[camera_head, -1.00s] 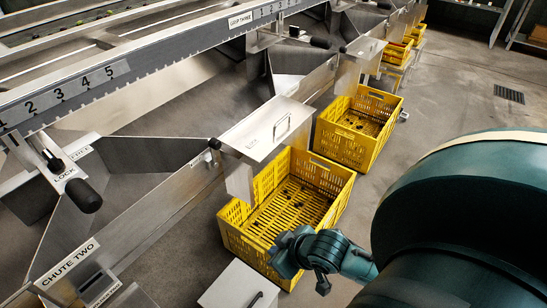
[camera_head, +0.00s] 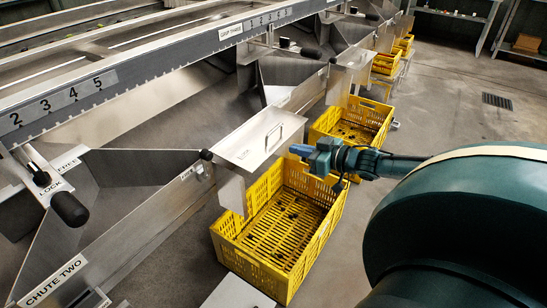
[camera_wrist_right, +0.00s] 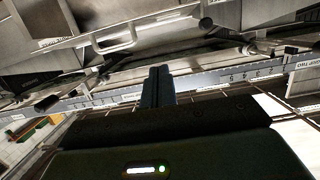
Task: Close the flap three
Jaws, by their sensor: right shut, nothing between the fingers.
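A metal flap (camera_head: 255,142) with a bar handle (camera_head: 274,137) sits at the end of a chute in the middle of the head view. Its broad face lies roughly level, and a plate hangs down at its near end. Its small label is too blurred to read, so I cannot confirm its number. My right gripper (camera_head: 294,150) is shut and empty, just right of the handle and apparently apart from it, above the crate. In the right wrist view the shut fingers (camera_wrist_right: 157,87) point forward, and a bar handle (camera_wrist_right: 116,38) shows at upper left. My left gripper is not in view.
A yellow crate (camera_head: 222,245) holding small dark pieces stands below the flap. Another yellow crate (camera_head: 383,108) stands behind it. A black-knobbed lever (camera_head: 69,208) and the chute two panel (camera_head: 62,285) are at left. Open floor (camera_head: 455,110) lies to the right.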

